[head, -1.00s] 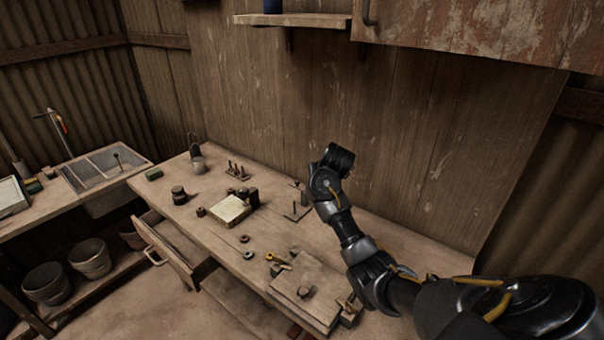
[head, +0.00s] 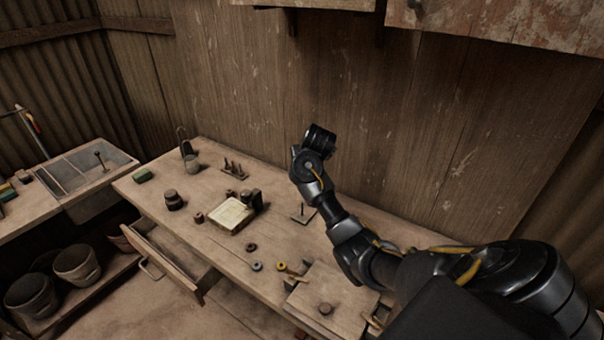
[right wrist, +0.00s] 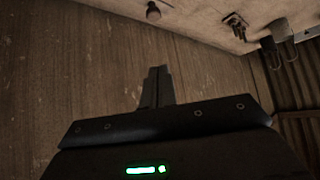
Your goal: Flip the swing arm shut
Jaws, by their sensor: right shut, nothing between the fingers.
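The likely tile press on the bench shows in the head view as a pale square tile (head: 222,222) on a low base, with a dark block (head: 256,199) at its right edge. I cannot tell a separate swing arm or its position at this size. My right arm comes in from the right, its wrist raised over the back of the bench near the wall, apart from the press. My right gripper (right wrist: 155,82) shows in the right wrist view with its fingers together and empty; in the head view the fingers are hidden. My left gripper is not in view.
The wooden bench (head: 205,247) holds a dark jar (head: 174,200), a pegged stand (head: 234,168), small rings and a board (head: 330,297) at the front right. A drawer (head: 168,262) stands open at the front. A shelf and cabinet (head: 500,30) hang above.

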